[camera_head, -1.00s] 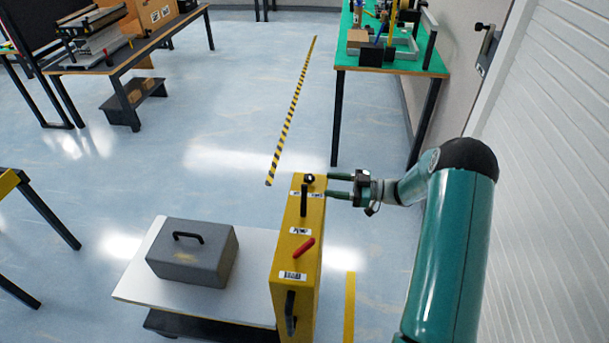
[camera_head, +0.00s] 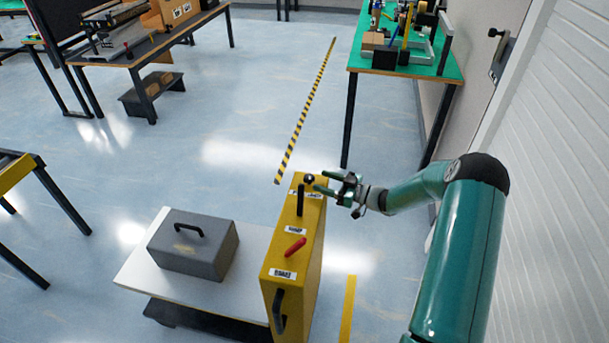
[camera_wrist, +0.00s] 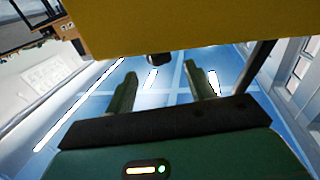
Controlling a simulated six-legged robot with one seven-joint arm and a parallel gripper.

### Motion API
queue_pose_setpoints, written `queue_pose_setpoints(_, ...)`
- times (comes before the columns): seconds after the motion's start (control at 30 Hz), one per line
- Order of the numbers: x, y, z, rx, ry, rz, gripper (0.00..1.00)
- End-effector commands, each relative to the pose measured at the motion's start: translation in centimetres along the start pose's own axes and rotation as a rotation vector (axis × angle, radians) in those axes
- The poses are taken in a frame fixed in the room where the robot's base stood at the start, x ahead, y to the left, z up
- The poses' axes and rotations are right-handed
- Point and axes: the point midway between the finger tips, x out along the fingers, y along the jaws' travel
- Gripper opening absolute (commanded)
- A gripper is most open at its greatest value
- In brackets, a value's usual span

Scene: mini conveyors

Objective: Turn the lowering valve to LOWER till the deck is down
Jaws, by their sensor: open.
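A yellow upright housing (camera_head: 314,240) stands at the end of the low white deck (camera_head: 140,268). Its top face has a black ball knob (camera_head: 309,179) at the far end, a black lever (camera_head: 300,199), a red lever (camera_head: 295,247) lying aslant, and white labels too small to read surely. I cannot tell for certain which control is the lowering valve. My gripper (camera_head: 323,182) is open and empty, just right of the black knob. In the wrist view, the yellow housing (camera_wrist: 190,25) fills the top, and the dark knob (camera_wrist: 160,59) shows beyond and between my open fingers (camera_wrist: 161,82).
A grey case (camera_head: 195,249) with a black handle sits on the deck. A green-topped bench (camera_head: 440,68) stands behind, and a white ribbed wall (camera_head: 555,200) rises at the right. Open floor (camera_head: 245,130) lies behind the deck, crossed by a striped line.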

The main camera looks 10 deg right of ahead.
Motion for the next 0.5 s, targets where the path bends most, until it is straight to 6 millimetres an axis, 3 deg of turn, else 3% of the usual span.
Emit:
queue_pose_setpoints(0.3, 6.0, 0.0, -0.1, -0.002, 0.002, -0.004, 0.54)
queue_pose_setpoints(0.5, 7.6, 0.1, 0.0, -0.001, 0.000, -0.003, 0.54)
